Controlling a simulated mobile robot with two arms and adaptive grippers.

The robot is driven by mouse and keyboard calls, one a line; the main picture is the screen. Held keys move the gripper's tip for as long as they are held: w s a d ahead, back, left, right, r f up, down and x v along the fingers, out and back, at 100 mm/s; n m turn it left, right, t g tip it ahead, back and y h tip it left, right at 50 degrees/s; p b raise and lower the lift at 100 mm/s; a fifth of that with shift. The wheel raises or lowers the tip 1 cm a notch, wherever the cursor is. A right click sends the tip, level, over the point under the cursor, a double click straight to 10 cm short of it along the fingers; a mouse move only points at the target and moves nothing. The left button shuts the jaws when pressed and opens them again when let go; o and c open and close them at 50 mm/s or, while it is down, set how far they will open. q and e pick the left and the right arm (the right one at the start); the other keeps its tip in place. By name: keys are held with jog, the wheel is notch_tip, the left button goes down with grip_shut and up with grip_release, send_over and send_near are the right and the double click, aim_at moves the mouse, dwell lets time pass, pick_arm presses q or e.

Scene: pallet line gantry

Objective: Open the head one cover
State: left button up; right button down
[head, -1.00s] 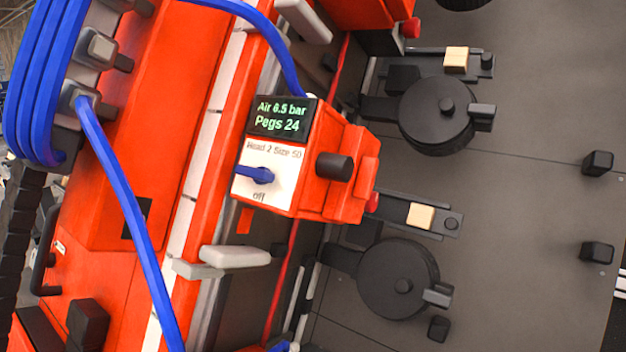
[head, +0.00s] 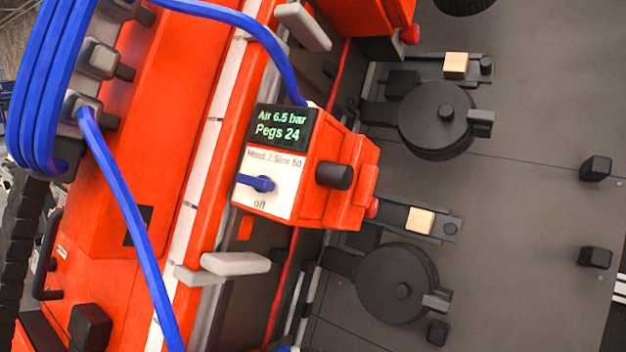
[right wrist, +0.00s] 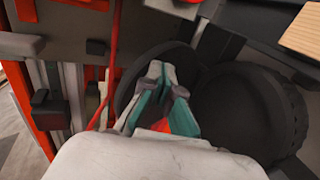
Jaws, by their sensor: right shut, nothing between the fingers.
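The head view shows a red head unit (head: 340,185) labelled Head 2, with a display reading "Air 6.5 bar, Pegs 24" and a blue knob at off. Another red unit (head: 370,12) is cut off at the top; its label is not visible. Two round black covers, upper (head: 436,120) and lower (head: 398,284), lie to the right; I cannot tell which belongs to head one. In the right wrist view my right gripper (right wrist: 165,75) is shut and empty, in front of a dark round part (right wrist: 130,85) and beside a ribbed black disc (right wrist: 250,108). Contact is unclear. My left gripper is out of view.
Blue hoses (head: 125,225) cross the red beam. Pale handles (head: 236,263) project from its side. Wooden blocks (head: 456,65) sit on dark brackets above the covers. Black posts (head: 595,168) stand on the grey plate (head: 530,220), which has bare room around them.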

jog(key=shift+a+r, duration=0.1)
jog(key=shift+a, duration=0.55)
jog(key=shift+w+a+r+p, duration=0.15)
jog(key=shift+w+a+p, duration=0.1)
jog(key=shift+a, duration=0.3)
jog(key=shift+w+a+r+p, duration=0.15)
jog(key=shift+a+p, duration=0.1)
jog(key=shift+a, duration=0.3)
jog(key=shift+f, duration=0.1)
jog(key=shift+w+a, duration=0.1)
jog(key=shift+a, duration=0.05)
jog(key=shift+w+a, duration=0.3)
jog(key=shift+a, duration=0.2)
jog(key=shift+w+a, duration=0.25)
jog(key=shift+a, duration=0.2)
jog(key=b+v, duration=0.1)
jog(key=v, duration=0.9)
jog(key=shift+d, duration=0.35)
jog(key=shift+s, duration=0.1)
